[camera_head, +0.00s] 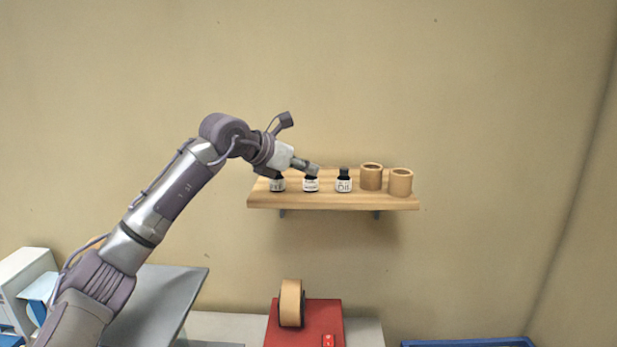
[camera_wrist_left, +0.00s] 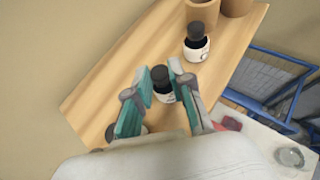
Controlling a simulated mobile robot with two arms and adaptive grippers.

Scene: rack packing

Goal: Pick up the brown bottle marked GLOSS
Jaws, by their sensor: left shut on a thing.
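Three small dark bottles with black caps and white labels stand in a row on the wooden wall shelf (camera_head: 330,202). The middle bottle (camera_head: 311,185) is in the jaws of my left gripper (camera_head: 313,170), which is shut on it from above. In the left wrist view this bottle (camera_wrist_left: 163,81) shows between the two teal-sided fingers (camera_wrist_left: 160,75). It appears to be still at shelf level. The left bottle (camera_head: 277,185) and the right bottle (camera_head: 344,183) stand apart from it. The label lettering is too small to read surely, so I cannot tell which says GLOSS. My right gripper is not in view.
Two wooden cups (camera_head: 371,177) (camera_head: 401,183) stand at the shelf's right end. Below are a red box (camera_head: 305,318) with a tape roll (camera_head: 291,302), a grey panel (camera_head: 165,295) and a blue crate (camera_head: 468,342). The space above the shelf is free.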

